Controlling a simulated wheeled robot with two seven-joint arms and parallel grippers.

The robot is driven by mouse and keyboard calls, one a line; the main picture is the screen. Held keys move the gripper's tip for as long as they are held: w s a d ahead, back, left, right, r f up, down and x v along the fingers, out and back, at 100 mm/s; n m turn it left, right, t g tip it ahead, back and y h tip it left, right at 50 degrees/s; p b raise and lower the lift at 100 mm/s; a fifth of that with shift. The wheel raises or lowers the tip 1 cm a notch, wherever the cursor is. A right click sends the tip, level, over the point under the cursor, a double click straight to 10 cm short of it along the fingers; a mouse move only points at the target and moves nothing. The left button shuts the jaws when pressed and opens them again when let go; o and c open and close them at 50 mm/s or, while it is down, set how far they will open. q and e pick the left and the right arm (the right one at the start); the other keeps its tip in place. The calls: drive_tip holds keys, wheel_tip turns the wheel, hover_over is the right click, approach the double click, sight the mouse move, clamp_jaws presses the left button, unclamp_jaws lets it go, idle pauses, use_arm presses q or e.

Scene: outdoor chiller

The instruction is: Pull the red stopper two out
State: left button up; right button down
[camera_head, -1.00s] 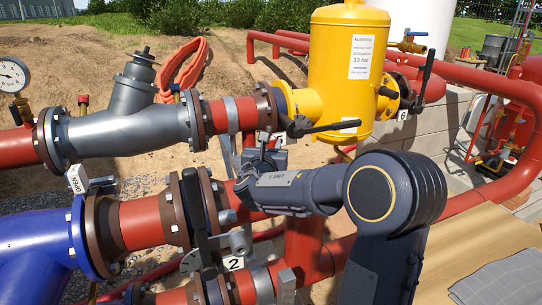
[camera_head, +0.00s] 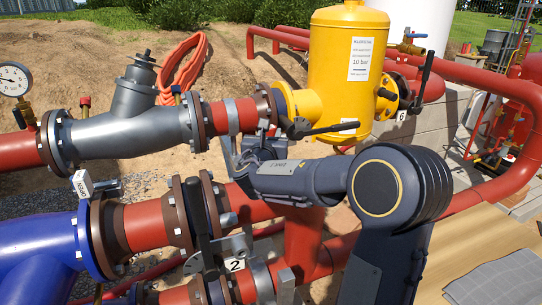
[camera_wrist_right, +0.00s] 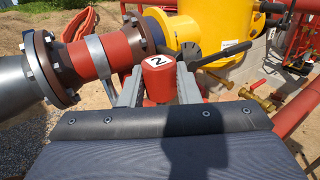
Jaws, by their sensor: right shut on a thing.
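The red stopper (camera_wrist_right: 158,77) with a white "2" label on its top shows in the right wrist view. It sits between the two grey fingers of my right gripper (camera_wrist_right: 160,90), which is shut on it. In the head view my right gripper (camera_head: 247,155) is in front of the upper red pipe, below the yellow tank's black lever. The stopper cannot be made out there, and its lower end is hidden in both views. My left gripper is not in view.
The yellow tank (camera_head: 346,65) and its black lever (camera_head: 325,130) are close to my right gripper. A grey strainer (camera_head: 125,133) and red flanged pipes lie to the left. A lower red pipe (camera_head: 145,223) with a blue section (camera_head: 40,245) runs beneath.

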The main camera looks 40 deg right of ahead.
drive_tip(key=shift+r+p, duration=1.3)
drive_tip(key=shift+r, duration=0.75)
drive_tip(key=c, duration=1.6)
unclamp_jaws()
drive_tip(key=shift+c, duration=0.2)
clamp_jaws()
